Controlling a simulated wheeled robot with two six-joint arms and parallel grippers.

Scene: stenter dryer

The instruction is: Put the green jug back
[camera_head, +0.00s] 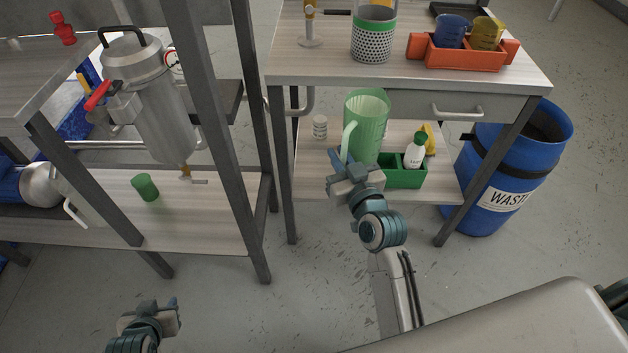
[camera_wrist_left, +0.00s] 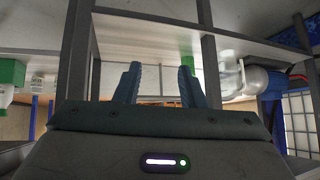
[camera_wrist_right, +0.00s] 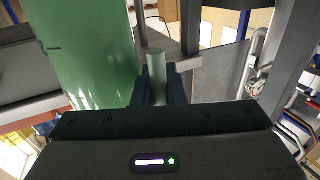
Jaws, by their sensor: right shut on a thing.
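The green jug (camera_head: 370,118) is upright at the lower shelf of the right-hand table, under its top. It also fills the left of the right wrist view (camera_wrist_right: 88,50). My right gripper (camera_head: 350,176) is shut on the jug's handle (camera_wrist_right: 157,68). I cannot tell whether the jug's base touches the shelf; my gripper and a green bin partly hide that area. My left gripper (camera_head: 152,312) is low at the front left, away from the jug. Its fingers are apart and empty in the left wrist view (camera_wrist_left: 160,85).
A green bin (camera_head: 407,178) with a white bottle (camera_head: 415,150) stands right beside the jug. A small white jar (camera_head: 320,127) is to its left. The tabletop (camera_head: 310,68) overhangs the shelf. Table legs flank it. A blue waste drum (camera_head: 500,180) stands at right.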

